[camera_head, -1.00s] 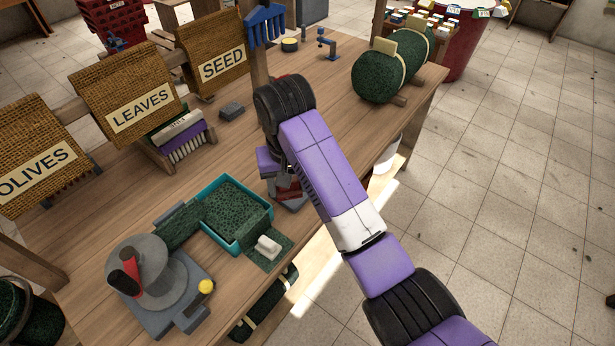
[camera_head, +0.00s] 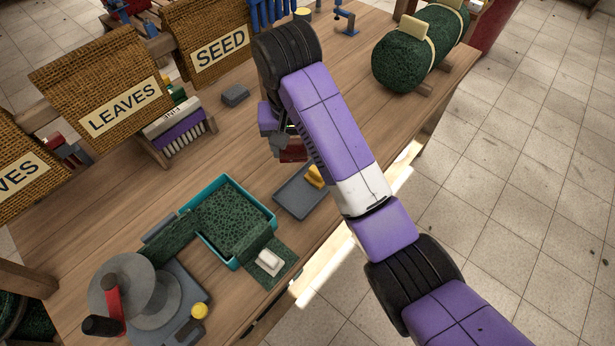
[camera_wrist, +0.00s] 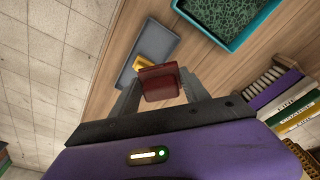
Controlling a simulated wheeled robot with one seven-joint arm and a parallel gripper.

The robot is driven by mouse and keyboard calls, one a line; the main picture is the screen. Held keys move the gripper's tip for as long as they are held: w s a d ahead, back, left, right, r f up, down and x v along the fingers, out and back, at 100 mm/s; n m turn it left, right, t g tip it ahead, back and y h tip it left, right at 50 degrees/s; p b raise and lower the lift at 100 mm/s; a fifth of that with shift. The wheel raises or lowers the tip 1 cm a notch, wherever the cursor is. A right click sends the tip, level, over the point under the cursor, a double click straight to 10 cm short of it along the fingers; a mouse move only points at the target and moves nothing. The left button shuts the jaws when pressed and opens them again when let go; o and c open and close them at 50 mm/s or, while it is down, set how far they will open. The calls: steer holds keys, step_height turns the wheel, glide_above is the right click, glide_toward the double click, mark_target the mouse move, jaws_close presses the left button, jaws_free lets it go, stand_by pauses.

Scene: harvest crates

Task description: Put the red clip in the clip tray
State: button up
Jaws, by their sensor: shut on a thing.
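My gripper (camera_wrist: 161,92) is shut on the red clip (camera_wrist: 160,82), which shows between the two fingers in the wrist view. In the head view the red clip (camera_head: 292,150) shows below my wrist, partly hidden by the arm. The grey flat tray (camera_head: 294,198), seemingly the clip tray, lies on the bench in front of the clip. A yellow clip (camera_head: 316,177) lies in it. In the wrist view the grey tray (camera_wrist: 160,45) and yellow clip (camera_wrist: 152,68) are just beyond the red clip. The red clip appears held above the bench, apart from the tray.
A teal-rimmed tray (camera_head: 272,212) with green mesh stands left of the grey tray. A grey turntable device (camera_head: 150,300) is at the front left. A brush rack (camera_head: 182,135), sack signs and a grey block (camera_head: 235,95) are farther back. A green roll (camera_head: 415,55) lies at the back right.

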mark_target(297, 198)
step_height(297, 198, down, 19)
steer(key=shift+f+b, duration=0.15)
steer(key=shift+b, duration=0.75)
steer(key=shift+f, duration=0.15)
steer(key=o, duration=1.2)
step_height(297, 198, up, 12)
steer(key=s, duration=0.1)
steer(key=shift+s+d, duration=0.15)
steer(key=shift+s, duration=0.25)
